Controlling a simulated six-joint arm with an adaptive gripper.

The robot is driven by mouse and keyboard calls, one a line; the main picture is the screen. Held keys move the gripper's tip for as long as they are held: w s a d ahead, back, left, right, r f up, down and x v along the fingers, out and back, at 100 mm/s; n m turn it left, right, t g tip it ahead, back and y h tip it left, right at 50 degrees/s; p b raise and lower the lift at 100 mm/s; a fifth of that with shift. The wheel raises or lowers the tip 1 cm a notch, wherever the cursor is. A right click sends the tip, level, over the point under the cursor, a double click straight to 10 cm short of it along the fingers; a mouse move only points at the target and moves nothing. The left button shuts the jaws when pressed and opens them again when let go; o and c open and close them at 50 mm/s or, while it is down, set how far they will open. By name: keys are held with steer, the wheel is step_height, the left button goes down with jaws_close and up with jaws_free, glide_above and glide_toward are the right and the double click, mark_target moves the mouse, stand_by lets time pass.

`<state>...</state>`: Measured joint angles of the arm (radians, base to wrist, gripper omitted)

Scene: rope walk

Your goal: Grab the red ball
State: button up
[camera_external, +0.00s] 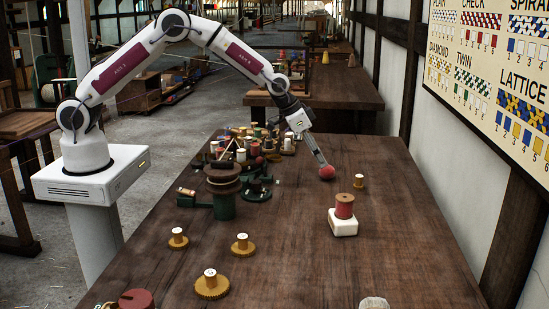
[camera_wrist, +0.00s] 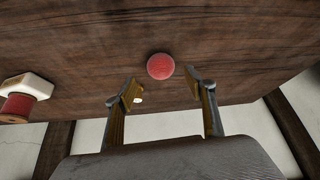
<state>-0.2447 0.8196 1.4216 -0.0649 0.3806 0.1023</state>
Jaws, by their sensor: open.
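The red ball (camera_external: 327,172) lies on the dark wooden table (camera_external: 300,250), right of the middle in the external view. It also shows in the wrist view (camera_wrist: 161,66), just beyond and between my two fingertips, with the table behind it. My gripper (camera_external: 322,162) points down at the ball in the external view, its tip right by it. In the wrist view my gripper (camera_wrist: 163,88) has its fingers spread apart with an empty gap between them. I cannot tell whether a finger touches the ball.
Several spools and a green stand (camera_external: 223,205) crowd the table's left side. The table's front right is mostly clear.

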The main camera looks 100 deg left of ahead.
mark_target(327, 172)
stand_by(0.3)
steer(key=shift+x, duration=2.6)
steer(key=shift+a, duration=0.1)
steer(key=c, duration=1.1)
